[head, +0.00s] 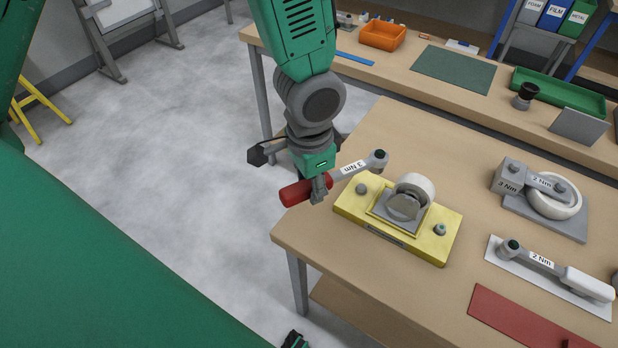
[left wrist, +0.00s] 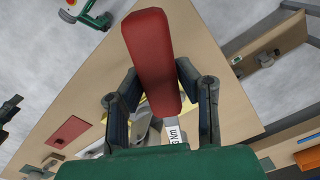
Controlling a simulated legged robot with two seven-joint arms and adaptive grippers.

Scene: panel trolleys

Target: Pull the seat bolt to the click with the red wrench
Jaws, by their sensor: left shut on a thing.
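The red wrench has a red handle (head: 306,190), a grey shaft marked "3 Nm" and a dark socket head (head: 378,158). My left gripper (head: 318,188) is shut on its handle, beyond the table's left edge; the handle also fills the middle of the left wrist view (left wrist: 152,60). The yellow seat plate (head: 419,243) lies on the table and holds a caster wheel (head: 415,186). One bolt (head: 361,188) is at its left end and another (head: 440,229) at its right. The wrench head appears behind and above the left bolt, apart from it.
A white-handled wrench (head: 585,285) marked "2 Nm" lies on a pale plate (head: 505,255). A grey block and wheel stand on another plate (head: 550,222). A red mat (head: 515,315) lies at the front. The back table carries an orange bin (head: 382,36) and green mat (head: 453,69).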

